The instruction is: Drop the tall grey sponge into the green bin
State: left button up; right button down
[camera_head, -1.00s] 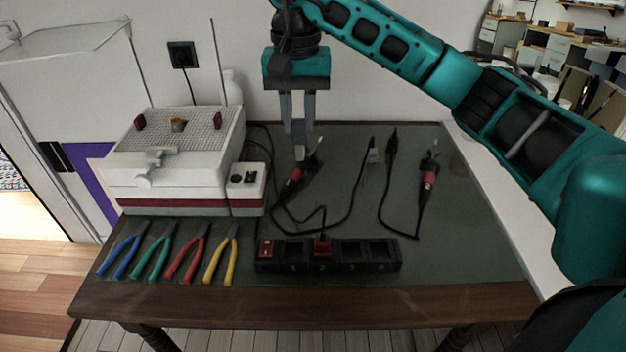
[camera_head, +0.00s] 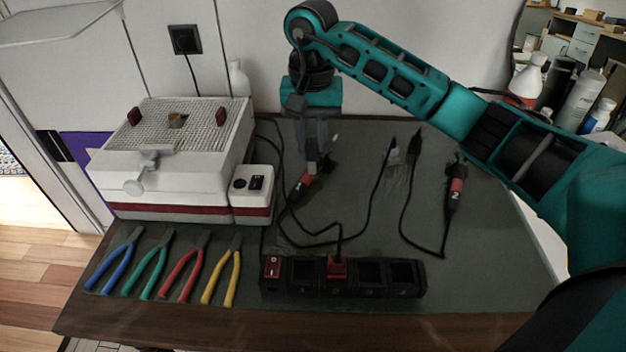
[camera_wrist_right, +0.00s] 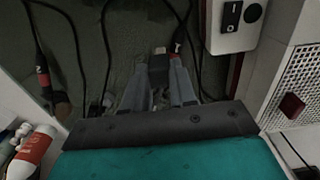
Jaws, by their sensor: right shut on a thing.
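No tall grey sponge and no green bin show in either view. My right gripper (camera_head: 313,158) points down over the table, behind the power strip. It is shut on the dark upper end of a red and black corded tool (camera_head: 301,188). In the right wrist view a dark block (camera_wrist_right: 158,68) sits between the two grey fingers, with a red part beside it. The fingers hide part of the tool, and I cannot tell whether it is clear of the table. My left gripper is not in view.
A black power strip (camera_head: 345,278) with a red plug lies at the table's front. Pliers (camera_head: 180,268) in several colours lie left of it. A white and red machine (camera_head: 170,165) stands at the left. Another corded tool (camera_head: 456,185) lies right. Loose cables cross the middle.

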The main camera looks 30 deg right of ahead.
aim_at(312, 174)
notch_tip(312, 174, down, 10)
jog(key=shift+r+b, duration=0.1)
jog(key=shift+b, duration=0.2)
jog(key=c, duration=1.4)
grip_release()
jog(key=shift+f, duration=0.2)
jog(key=o, duration=0.5)
jog(key=shift+r, duration=0.1)
